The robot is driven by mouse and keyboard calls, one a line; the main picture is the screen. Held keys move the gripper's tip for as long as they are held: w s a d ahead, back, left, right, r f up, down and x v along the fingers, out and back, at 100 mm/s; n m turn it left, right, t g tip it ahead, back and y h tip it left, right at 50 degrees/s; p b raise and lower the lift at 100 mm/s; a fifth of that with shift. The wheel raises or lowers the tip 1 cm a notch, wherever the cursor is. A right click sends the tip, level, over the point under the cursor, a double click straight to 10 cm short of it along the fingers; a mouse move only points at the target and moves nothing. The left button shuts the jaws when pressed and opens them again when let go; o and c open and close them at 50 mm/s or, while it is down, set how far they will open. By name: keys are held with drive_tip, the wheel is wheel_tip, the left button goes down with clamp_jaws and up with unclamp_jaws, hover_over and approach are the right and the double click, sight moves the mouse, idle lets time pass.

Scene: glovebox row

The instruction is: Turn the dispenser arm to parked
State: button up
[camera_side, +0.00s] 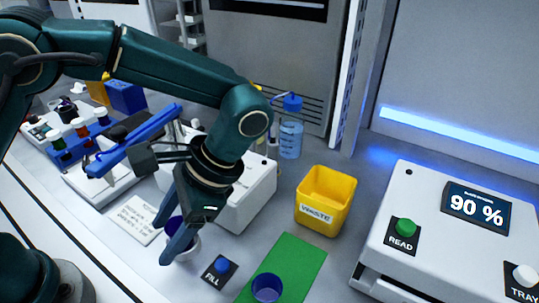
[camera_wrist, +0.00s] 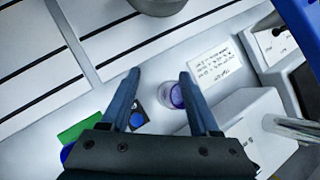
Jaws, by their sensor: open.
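My gripper (camera_side: 172,228) points down over the bench in front of a white box (camera_side: 256,188), probably the dispenser body. In the wrist view my gripper (camera_wrist: 160,74) has its two blue fingers spread, with nothing held between them. A clear cup (camera_side: 190,247) with a purple inside stands by the fingers; in the wrist view the cup (camera_wrist: 177,96) shows beside the right finger. A black plate with a blue FILL button (camera_side: 221,265) lies beside it. I cannot pick out the dispenser arm for certain; my gripper and wrist hide part of the white box.
A raised blue lever bar (camera_side: 142,136) stands left of my wrist. A yellow waste bin (camera_side: 325,201), a green mat (camera_side: 296,262) bearing a blue cup (camera_side: 267,288), and a white reader (camera_side: 445,235) lie to the right. A blue-capped bottle (camera_side: 291,130) stands behind. A note card (camera_side: 137,218) lies left.

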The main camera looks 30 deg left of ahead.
drive_tip(key=w+d+m+t, duration=0.1)
drive_tip(key=m+t, duration=0.1)
drive_tip(key=w+d+f+m+t+y, duration=0.1)
drive_tip(key=d+m+t, duration=0.1)
drive_tip(key=w+d+f+m+t+y, duration=0.1)
drive_tip(key=d+t, duration=0.1)
drive_tip(key=shift+w+f+m, duration=0.25)
drive_tip(key=shift+m, duration=0.15)
drive_tip(key=shift+w+d+f+m+t, duration=0.1)
drive_tip(key=shift+w+d+m+t, duration=0.15)
drive_tip(key=shift+d+m+t, duration=0.25)
drive_tip(key=shift+a, duration=0.1)
